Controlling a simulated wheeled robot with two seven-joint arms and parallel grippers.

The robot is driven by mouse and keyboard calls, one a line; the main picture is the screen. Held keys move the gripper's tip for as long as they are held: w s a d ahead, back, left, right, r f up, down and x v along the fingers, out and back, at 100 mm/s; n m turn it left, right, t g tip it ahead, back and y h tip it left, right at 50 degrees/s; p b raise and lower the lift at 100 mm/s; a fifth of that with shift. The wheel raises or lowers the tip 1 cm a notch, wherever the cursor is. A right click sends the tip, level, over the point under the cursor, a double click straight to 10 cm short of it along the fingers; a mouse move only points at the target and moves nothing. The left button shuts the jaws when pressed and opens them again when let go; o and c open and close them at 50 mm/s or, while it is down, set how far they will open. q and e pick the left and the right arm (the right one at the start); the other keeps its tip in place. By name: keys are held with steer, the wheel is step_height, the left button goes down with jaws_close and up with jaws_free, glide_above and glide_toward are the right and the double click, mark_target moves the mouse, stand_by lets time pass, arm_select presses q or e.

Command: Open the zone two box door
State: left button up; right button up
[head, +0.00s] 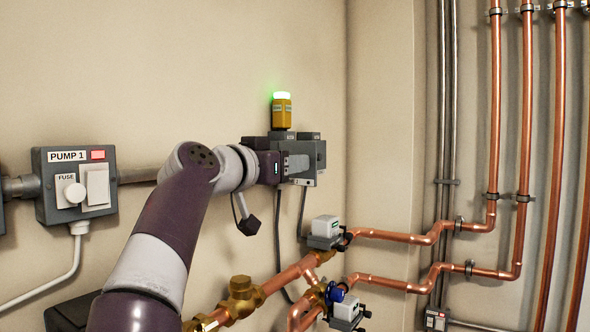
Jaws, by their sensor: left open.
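My left arm comes in from the lower left, and its gripper (297,165) is at the dark grey wall box below the yellow beacon. The gripper is open. Its fingertips are hard to make out against the box, and I cannot tell whether they touch it. The grey box (318,152) is partly hidden behind my wrist and gripper. No zone two label is readable on it, and I cannot tell how its door stands. My right gripper is not in view.
A yellow beacon (282,112) glows green above the box. The PUMP 1 fuse box (73,184) is on the left wall. Copper pipes (390,236) with a white-topped valve actuator (325,227) and a lower one (347,309) run below and right. The wall above my arm is clear.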

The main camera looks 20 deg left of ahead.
arm_select(q)
steer(key=v, duration=0.9)
steer(key=shift+s+b, duration=0.3)
steer(key=shift+b, duration=0.05)
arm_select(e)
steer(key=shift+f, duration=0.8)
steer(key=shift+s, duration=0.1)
